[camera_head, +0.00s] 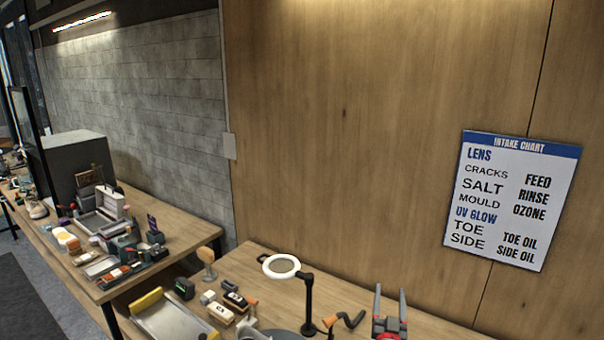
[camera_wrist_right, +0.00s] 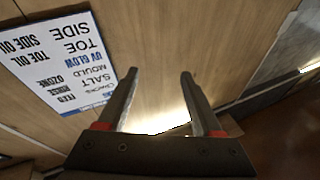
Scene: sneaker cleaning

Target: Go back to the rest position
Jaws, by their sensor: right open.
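My right gripper (camera_head: 389,300) rises into the bottom of the head view, right of centre, with its two grey fingers pointing up and apart. In the right wrist view the same gripper (camera_wrist_right: 160,75) is open, with nothing between its fingers. My left gripper is in neither view.
A near table (camera_head: 250,262) holds a ring lamp (camera_head: 281,266), a metal tray (camera_head: 172,322) and small tools. A second table (camera_head: 190,244) at left is crowded with items. An intake chart (camera_head: 513,200) hangs on the wall at right.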

